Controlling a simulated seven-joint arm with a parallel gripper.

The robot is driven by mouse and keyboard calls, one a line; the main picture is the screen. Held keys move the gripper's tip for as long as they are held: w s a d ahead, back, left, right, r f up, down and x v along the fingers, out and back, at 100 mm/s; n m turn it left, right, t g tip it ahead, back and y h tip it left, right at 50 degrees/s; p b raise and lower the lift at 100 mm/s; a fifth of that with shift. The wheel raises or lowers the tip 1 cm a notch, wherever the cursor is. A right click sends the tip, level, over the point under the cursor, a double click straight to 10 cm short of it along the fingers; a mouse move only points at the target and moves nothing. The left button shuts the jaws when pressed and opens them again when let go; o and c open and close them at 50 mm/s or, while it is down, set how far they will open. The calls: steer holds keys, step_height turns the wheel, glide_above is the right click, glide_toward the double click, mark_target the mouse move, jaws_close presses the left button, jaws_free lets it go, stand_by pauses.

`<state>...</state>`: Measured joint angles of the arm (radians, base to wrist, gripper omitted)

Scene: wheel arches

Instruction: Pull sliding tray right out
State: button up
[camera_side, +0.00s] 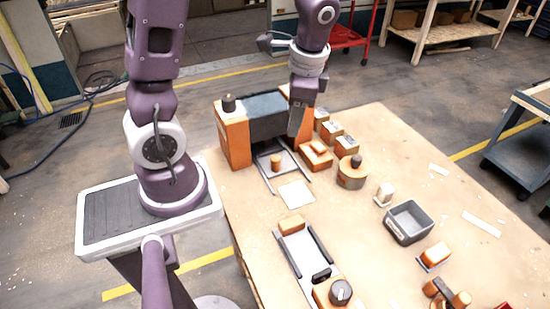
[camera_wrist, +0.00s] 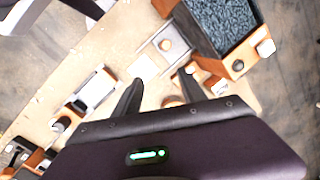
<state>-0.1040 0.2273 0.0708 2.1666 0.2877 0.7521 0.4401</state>
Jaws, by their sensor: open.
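The sliding tray (camera_side: 287,163) is a grey plate with a small orange knob (camera_side: 275,160) standing on it. It sits between two dark rails at the front of an orange housing (camera_side: 234,138) with a dark top, and part of it sticks out. The wrist view shows the tray (camera_wrist: 176,53) and its knob (camera_wrist: 166,44) beyond my fingertips. My gripper (camera_side: 296,132) points down, open and empty, above and to the right of the tray in the side view. The wrist view shows its two dark fingers (camera_wrist: 158,78) spread apart. Neither finger appears to touch the knob.
Several orange blocks (camera_side: 316,155) and a round knobbed piece (camera_side: 351,172) stand to the right of the tray. A pale flat square (camera_side: 296,194) lies before it. A second railed fixture (camera_side: 303,252) is nearer the front. A grey bin (camera_side: 409,222) stands at right.

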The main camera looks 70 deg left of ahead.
mark_target(277, 158)
steer(key=a+f+m+g, duration=0.1)
steer(key=a+f, duration=0.1)
steer(key=f, duration=0.4)
steer(key=a+f+m+g, duration=0.1)
steer(key=a+f, duration=0.1)
steer(key=f, duration=0.4)
steer(key=s+a+f+m+g, duration=0.1)
steer(key=a+f, duration=0.2)
steer(key=f, duration=0.4)
steer(key=shift+s+a+m+y, duration=0.1)
steer(key=shift+m+y, duration=0.2)
steer(key=shift+y, duration=0.1)
jaws_close()
